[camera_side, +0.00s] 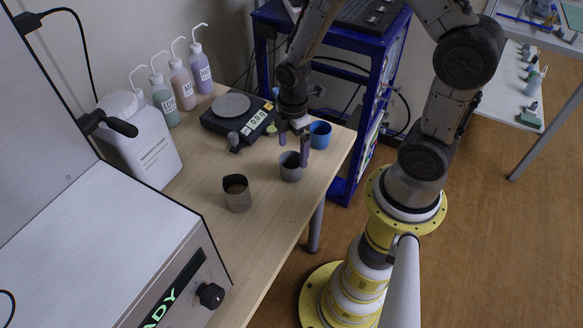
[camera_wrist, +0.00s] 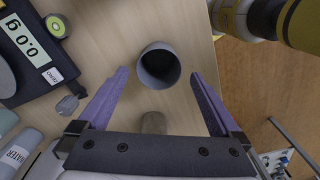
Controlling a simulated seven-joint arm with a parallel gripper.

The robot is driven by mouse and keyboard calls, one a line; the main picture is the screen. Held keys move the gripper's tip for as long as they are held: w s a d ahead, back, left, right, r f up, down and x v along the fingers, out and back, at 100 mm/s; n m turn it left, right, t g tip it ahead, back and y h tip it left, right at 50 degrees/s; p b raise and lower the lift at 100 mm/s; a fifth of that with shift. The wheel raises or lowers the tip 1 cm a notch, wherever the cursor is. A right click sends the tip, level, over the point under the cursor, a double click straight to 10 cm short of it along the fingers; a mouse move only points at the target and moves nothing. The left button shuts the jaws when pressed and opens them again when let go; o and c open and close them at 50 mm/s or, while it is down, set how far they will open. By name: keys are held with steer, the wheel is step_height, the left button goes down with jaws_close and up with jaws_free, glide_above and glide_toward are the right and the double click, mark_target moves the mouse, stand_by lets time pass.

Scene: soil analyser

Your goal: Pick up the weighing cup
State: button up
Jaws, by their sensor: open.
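A dark grey, empty-looking cup (camera_side: 291,173), which I take to be the weighing cup, stands upright on the wooden table. My gripper (camera_side: 294,152) points down at it, open, with its two purple fingers apart. In the wrist view the cup (camera_wrist: 158,68) shows its open mouth between and slightly beyond the fingertips (camera_wrist: 158,75). It is not gripped; whether a finger touches it I cannot tell. A second grey cup (camera_side: 237,198) with brown contents stands nearer the side camera.
A blue cup (camera_side: 320,134) stands behind the grey cup near the table's right edge. A black balance (camera_side: 238,116) with a round pan and lit display sits to the left. Several bottles, a white canister (camera_side: 140,140) and the analyser (camera_side: 110,260) line the left.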

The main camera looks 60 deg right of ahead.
mark_target(291, 163)
steer(key=shift+w+a+f, duration=0.1)
steer(key=shift+w+f, duration=0.05)
steer(key=shift+f, duration=2.9)
steer(key=c, duration=1.1)
steer(key=shift+r, duration=0.1)
